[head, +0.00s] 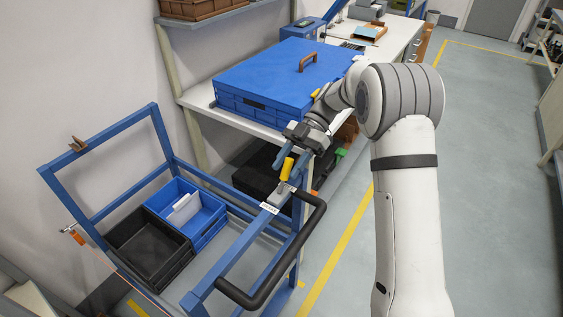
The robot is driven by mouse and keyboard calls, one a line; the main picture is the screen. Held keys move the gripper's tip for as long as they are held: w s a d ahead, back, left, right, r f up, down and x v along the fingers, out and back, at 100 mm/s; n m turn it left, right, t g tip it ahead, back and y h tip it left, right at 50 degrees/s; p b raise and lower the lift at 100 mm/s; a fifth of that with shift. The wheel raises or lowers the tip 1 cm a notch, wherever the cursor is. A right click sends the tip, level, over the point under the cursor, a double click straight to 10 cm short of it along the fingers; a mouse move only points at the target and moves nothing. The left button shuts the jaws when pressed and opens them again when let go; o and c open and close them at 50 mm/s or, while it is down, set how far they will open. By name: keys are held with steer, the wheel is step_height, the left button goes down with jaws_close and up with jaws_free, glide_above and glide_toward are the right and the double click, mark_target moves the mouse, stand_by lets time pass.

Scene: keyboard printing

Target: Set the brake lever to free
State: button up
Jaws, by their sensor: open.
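The brake lever (286,168) has a yellow grip and stands up from a small grey mount (279,195) on the blue cart frame (236,246). A small white label (269,208) lies beside the mount; its text is too small to read. My gripper (293,158) is open, with its blue fingers right by the yellow grip. I cannot tell whether the fingers touch the lever or sit around it. The lever looks close to upright, tilted slightly.
The cart has a black push handle (262,297) and carries a black bin (147,246) and a blue bin (207,211). A large blue case (283,75) lies on the workbench (232,119) behind. Open floor (491,180) is at the right.

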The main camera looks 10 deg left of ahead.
steer(key=shift+w, duration=0.15)
steer(key=v, duration=0.7)
steer(key=shift+w+d+r+b, duration=0.2)
steer(key=shift+w+b, duration=0.05)
steer(key=shift+b, duration=0.1)
